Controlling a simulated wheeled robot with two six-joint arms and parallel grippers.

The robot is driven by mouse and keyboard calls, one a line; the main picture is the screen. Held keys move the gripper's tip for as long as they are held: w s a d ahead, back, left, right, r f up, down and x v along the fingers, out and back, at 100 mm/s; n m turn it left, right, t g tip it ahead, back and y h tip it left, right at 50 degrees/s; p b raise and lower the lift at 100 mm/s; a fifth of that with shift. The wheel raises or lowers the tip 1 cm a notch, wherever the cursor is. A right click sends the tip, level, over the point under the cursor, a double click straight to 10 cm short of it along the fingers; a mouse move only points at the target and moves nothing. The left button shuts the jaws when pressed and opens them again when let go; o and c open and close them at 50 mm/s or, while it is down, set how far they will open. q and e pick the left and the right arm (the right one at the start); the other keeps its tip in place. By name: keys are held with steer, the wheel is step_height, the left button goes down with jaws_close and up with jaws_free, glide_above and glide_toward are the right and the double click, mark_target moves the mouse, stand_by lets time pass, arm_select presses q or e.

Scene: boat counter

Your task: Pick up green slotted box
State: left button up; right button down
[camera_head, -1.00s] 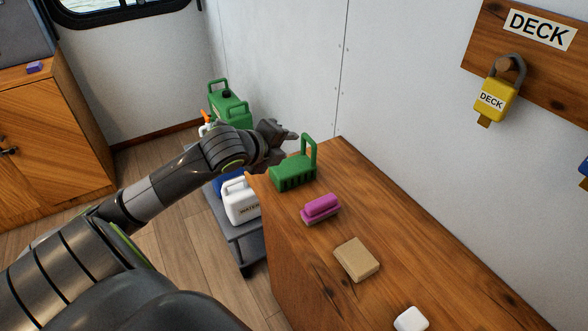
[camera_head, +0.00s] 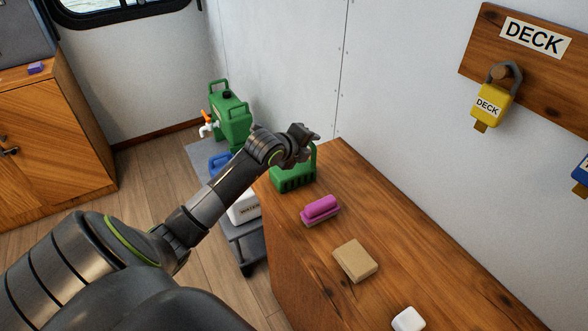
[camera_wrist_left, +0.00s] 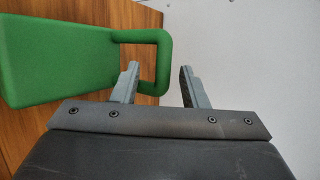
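The green slotted box (camera_head: 294,180) stands at the far end of the wooden counter, with slots in its front side and a handle loop at its right end. My left gripper (camera_head: 309,135) is over the handle end of the box and hides part of it in the head view. In the left wrist view the green slotted box (camera_wrist_left: 50,58) is at the left. Its handle loop (camera_wrist_left: 163,60) reaches toward the open fingers of my left gripper (camera_wrist_left: 160,82), with the handle's outer bar between them. No contact can be made out. My right gripper is not in view.
On the wooden counter (camera_head: 420,270) lie a pink brush (camera_head: 320,207), a tan block (camera_head: 355,260) and a white piece (camera_head: 408,319). A wall stands behind, with a yellow DECK padlock (camera_head: 488,104). Green and white jugs stand on a grey cart left of the counter.

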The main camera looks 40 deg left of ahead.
arm_select(q)
steer(key=x, duration=0.3)
steer(key=shift+w, duration=0.2)
jaws_close()
